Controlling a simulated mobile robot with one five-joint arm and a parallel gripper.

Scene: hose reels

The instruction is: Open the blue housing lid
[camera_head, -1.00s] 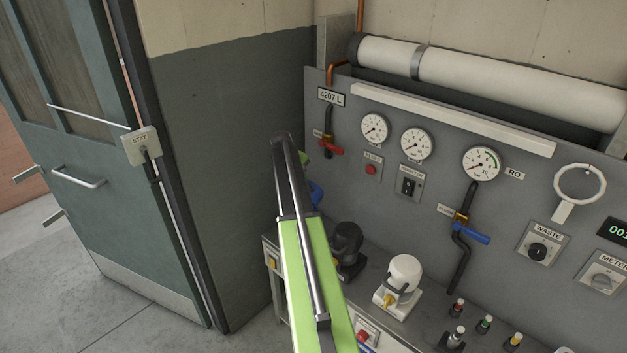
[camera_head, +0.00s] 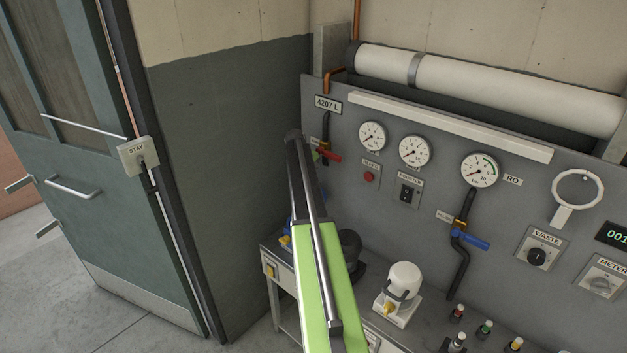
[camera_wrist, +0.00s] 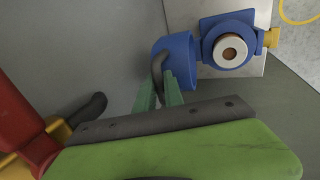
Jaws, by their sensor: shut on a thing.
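In the wrist view, the blue housing (camera_wrist: 234,50) sits on a pale plate, with its round front showing a copper-coloured centre. Its blue lid (camera_wrist: 178,56), a hollow cup, stands swung away at its left side, so the front is uncovered. A yellow latch (camera_wrist: 271,38) sticks out on the housing's right. My gripper (camera_wrist: 164,86) is shut at the dark grip on the lid's near-left side; the exact contact is partly hidden. In the head view, only a bit of blue and the yellow latch (camera_head: 284,240) show beside my arm, which hides my gripper.
A black-capped housing (camera_head: 350,246) and a white-capped housing (camera_head: 404,282) stand to the right on the bench. A red-handled valve (camera_head: 328,155) is on the panel above; a red handle (camera_wrist: 18,115) shows close in the wrist view. A door (camera_head: 95,170) is at left.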

